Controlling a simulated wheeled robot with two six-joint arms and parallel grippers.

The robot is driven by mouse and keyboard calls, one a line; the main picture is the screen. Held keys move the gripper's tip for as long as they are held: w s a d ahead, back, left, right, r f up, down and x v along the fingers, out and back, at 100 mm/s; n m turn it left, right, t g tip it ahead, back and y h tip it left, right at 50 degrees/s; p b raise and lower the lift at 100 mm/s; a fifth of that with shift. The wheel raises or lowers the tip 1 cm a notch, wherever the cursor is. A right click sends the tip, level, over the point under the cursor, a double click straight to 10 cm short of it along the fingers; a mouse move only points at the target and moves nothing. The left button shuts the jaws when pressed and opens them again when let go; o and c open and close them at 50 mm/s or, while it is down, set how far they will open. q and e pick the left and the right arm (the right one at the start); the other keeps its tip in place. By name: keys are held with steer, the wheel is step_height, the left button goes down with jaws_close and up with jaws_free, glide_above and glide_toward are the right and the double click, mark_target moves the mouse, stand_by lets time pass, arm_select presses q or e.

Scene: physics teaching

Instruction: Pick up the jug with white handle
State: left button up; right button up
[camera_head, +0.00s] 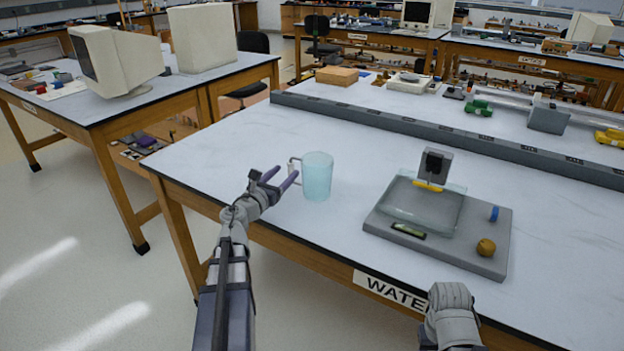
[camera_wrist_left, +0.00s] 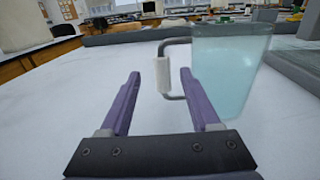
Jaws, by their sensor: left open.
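The jug (camera_head: 318,177) is a translucent light-blue vessel standing upright near the table's front left. Its handle (camera_head: 293,170) has a white grip and faces left, toward my left gripper. My left gripper (camera_head: 283,180) is open and empty, with its fingers pointing at the handle. In the left wrist view the white handle (camera_wrist_left: 163,74) appears between the two fingertips (camera_wrist_left: 160,76), apparently just beyond them. The jug body (camera_wrist_left: 228,72) is right of the right finger. My right arm shows at the bottom of the head view, but its gripper fingers are not visible.
A grey rail (camera_head: 440,133) runs behind. The table between jug and rail is clear.

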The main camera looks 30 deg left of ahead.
arm_select(q)
steer(key=shift+w+d+r, duration=0.1)
steer(key=shift+w+r, duration=0.05)
steer(key=shift+w, duration=3.45)
steer(key=shift+c, duration=0.3)
jaws_close()
